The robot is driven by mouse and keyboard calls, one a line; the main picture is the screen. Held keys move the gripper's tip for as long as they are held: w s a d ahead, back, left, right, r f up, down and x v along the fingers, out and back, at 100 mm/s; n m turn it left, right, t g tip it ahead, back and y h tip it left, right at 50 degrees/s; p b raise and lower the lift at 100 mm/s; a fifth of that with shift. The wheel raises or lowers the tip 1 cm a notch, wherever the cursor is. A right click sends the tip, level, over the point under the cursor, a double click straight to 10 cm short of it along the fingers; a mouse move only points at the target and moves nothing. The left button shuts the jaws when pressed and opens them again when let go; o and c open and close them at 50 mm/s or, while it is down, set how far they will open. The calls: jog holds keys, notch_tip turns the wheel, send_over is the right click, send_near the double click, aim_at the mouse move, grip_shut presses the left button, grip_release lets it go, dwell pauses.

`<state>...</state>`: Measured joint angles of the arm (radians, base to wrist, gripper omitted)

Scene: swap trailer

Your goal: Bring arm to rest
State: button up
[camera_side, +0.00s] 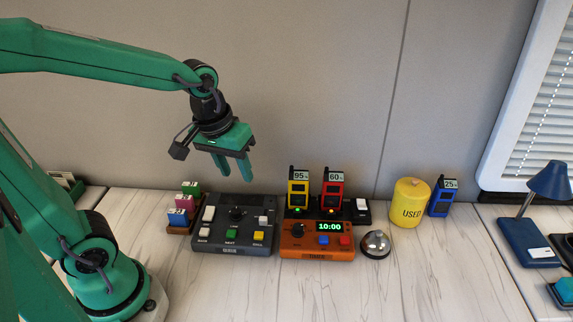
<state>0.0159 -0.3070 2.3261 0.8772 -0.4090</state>
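My gripper (233,172) hangs in the air above the back of the dark control box, pointing down. Its two green fingers stand apart with nothing between them. My green arm reaches in from the upper left and bends down at the wrist.
Below is a dark control box (208,232) with several buttons. Right of it stand an orange timer (290,242), a yellow radio (297,187), a red radio (333,188), a bell (376,243), a yellow "USED" canister (409,204), a blue radio (437,200) and a blue lamp (549,182). The front table is clear.

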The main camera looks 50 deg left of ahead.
jog(key=s+r+m+t, duration=0.2)
jog(key=s+r+m, duration=0.2)
jog(key=s, duration=0.3)
jog(key=shift+a+m+t, duration=0.25)
jog(key=shift+m+t, duration=0.05)
jog(key=shift+t, duration=0.1)
jog(key=shift+r, duration=0.1)
dwell(0.7)
